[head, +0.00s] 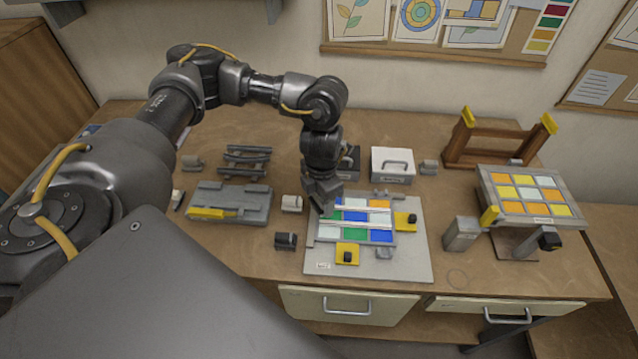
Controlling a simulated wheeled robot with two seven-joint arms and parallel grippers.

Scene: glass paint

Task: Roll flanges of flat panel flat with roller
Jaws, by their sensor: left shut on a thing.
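The flat panel (367,221), a grid of blue, green, white and pale glass panes in grey strips, lies on a light grey board (409,264) in the middle of the bench. My left gripper (325,207) points down at the panel's back left corner. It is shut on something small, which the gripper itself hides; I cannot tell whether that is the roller. Yellow blocks with black knobs stand at the panel's right side (405,220) and front edge (347,254). My right gripper is not in view.
A second panel with orange, yellow and white panes (531,194) sits on a raised stand at the right. A grey fixture (230,203), a dark rack (245,161), a white box (392,164) and a wooden frame (500,139) stand around.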

